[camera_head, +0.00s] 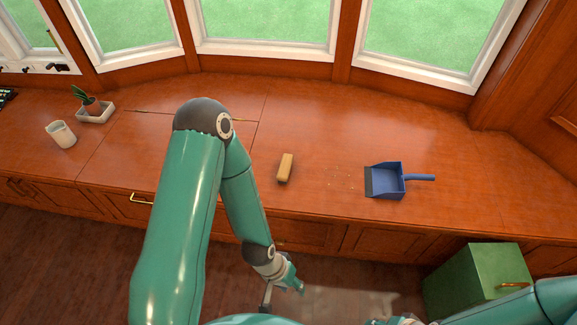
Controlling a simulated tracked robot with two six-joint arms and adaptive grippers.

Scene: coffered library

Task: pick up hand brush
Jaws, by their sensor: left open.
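The hand brush (285,168) is a small tan block lying on the reddish wooden counter, near the middle of the view. It lies lengthwise, slightly tilted towards the upper right. My left gripper (283,294) is open and empty. It hangs in front of the counter's front edge, below the brush in the picture and clearly apart from it. My left arm passes to the left of the brush and does not cover it. My right arm shows only in part at the lower right, and its gripper jaws are not visible.
A blue dustpan (388,181) lies right of the brush, with small crumbs (342,180) between them. A white cup (61,134) and a potted plant (91,103) stand far left. A green cabinet (476,278) stands before the counter at lower right. Windows line the back.

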